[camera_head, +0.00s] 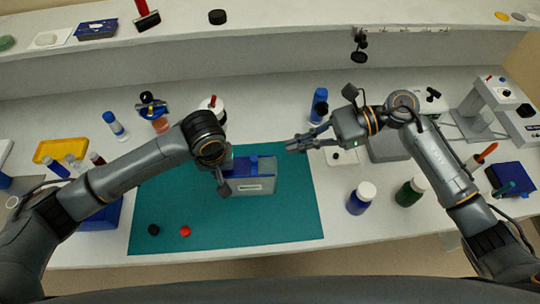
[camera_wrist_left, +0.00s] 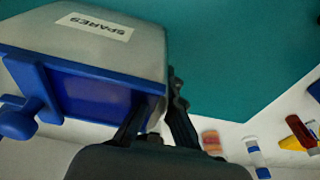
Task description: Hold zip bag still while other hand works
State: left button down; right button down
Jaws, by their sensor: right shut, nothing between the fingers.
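The zip bag (camera_head: 253,187) is a grey, box-like pouch with a blue top and stands on the teal mat (camera_head: 295,215). In the left wrist view the bag (camera_wrist_left: 120,50) shows a white label reading SPARES, a blue band and a blue knob (camera_wrist_left: 18,122). My left gripper (camera_wrist_left: 158,118) has its fingers on either side of the bag's end by the blue band and appears shut on it. In the head view my left wrist hides this grip. My right gripper (camera_head: 291,145) is shut and empty, apart from the bag, above the mat's far right corner.
A black ball (camera_head: 153,229) and a red ball (camera_head: 185,231) lie on the mat's front left. A blue bottle (camera_head: 360,200) and a green bottle (camera_head: 410,192) stand right of the mat. A yellow tray (camera_head: 62,149) lies far left. The mat's front right is clear.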

aim_at(253, 160)
jog(key=s+d+f+m+t+y, duration=0.1)
jog(key=s+d+f+m+t, duration=0.1)
jog(key=d+m+t, duration=0.35)
jog(key=shift+n+g, duration=0.65)
jog(key=x, duration=0.8)
jog(key=f+x, duration=0.1)
jog(key=x, duration=0.3)
jog(key=shift+w, duration=0.3)
jog(key=shift+a, duration=2)
pick_arm(q)
jog(key=shift+d, duration=0.1)
pick_arm(e)
jog(key=shift+d, duration=0.15)
pick_arm(q)
jog(key=c, duration=1.4)
grip_release()
jog(key=shift+c, duration=0.2)
pick_arm(e)
jog(key=v, duration=1.3)
jog(key=shift+d, duration=0.35)
